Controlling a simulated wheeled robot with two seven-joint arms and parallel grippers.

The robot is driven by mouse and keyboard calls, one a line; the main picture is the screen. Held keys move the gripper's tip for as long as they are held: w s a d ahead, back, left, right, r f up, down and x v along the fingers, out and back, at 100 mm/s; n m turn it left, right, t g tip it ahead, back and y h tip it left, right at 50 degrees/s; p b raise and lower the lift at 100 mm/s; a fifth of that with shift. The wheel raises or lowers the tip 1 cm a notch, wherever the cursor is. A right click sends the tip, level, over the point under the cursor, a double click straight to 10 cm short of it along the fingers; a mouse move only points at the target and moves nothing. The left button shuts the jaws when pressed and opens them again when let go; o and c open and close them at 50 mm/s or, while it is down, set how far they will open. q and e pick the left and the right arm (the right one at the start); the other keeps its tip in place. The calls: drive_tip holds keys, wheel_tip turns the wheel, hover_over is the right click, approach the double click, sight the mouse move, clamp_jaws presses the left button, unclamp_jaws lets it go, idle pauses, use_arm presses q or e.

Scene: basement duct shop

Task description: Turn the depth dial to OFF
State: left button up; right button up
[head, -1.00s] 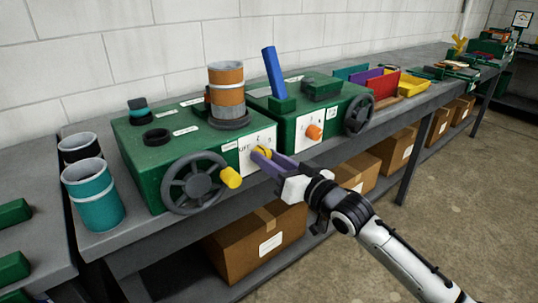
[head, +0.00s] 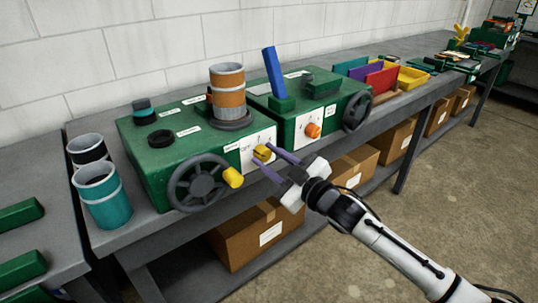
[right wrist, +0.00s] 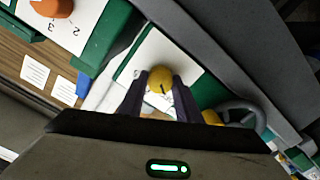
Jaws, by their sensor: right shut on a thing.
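A yellow dial (head: 262,152) sits on a white plate on the front of the left green machine (head: 150,175). I take it for the depth dial; its lettering is too small to read now. My right gripper (head: 262,156) is at the dial, one finger on each side. In the right wrist view the yellow dial (right wrist: 160,80) is between the fingertips, with a short dark mark on its face. The gripper is shut on it. Its exact setting cannot be told. My left gripper is not in view.
A grey handwheel (head: 198,182) with a yellow handle is left of the dial. An orange dial (head: 313,131) is on the right machine, beside another handwheel (head: 357,111). Teal (head: 105,200) and dark cans stand at the bench's left. Cardboard boxes (head: 250,240) are below.

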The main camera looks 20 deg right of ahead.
drive_tip(key=shift+f+n, duration=0.1)
drive_tip(key=shift+n, duration=0.4)
drive_tip(key=o, duration=1.1)
drive_tip(key=shift+c, duration=0.2)
drive_tip(key=v, duration=1)
drive_tip(key=shift+s+b, duration=0.2)
drive_tip(key=shift+b, duration=0.1)
